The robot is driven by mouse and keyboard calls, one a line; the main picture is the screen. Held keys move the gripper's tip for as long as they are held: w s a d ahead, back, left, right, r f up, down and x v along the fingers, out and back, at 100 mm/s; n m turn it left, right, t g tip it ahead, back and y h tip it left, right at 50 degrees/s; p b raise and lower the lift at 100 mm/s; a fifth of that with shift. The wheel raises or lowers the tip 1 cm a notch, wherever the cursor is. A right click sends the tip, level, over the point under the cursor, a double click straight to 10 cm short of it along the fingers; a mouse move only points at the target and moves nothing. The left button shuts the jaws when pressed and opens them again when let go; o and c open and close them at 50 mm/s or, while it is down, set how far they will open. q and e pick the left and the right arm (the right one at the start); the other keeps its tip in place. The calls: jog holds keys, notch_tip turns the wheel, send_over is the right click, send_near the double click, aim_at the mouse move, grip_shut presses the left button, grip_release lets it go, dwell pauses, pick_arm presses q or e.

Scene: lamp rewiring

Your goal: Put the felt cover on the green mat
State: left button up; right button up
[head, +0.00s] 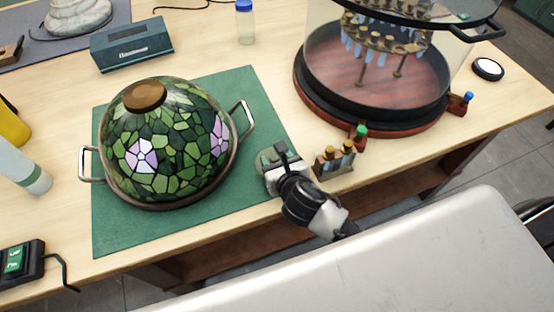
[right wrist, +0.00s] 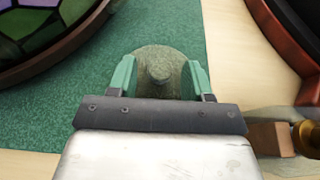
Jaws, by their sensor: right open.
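A grey-green rounded piece with a small knob on top, which looks like the felt cover (right wrist: 160,52), sits at the right part of the green mat (head: 112,235). In the head view it shows only partly, as a small greenish shape (head: 265,158) beside my gripper. My right gripper (head: 272,168) is open, low over the mat's right edge. In the right wrist view its two green-padded fingers (right wrist: 160,75) stand on either side of the piece. I cannot tell whether they touch it. My left gripper is not in view.
A stained-glass lampshade (head: 175,150) with metal handles fills much of the mat. Small bottles in a holder (head: 335,160) stand close to the right of my gripper. A round glass-walled case (head: 375,70) stands behind them. The mat's front-left corner is bare.

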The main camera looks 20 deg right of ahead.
jog(key=shift+r, duration=0.15)
jog(key=v, duration=1.2)
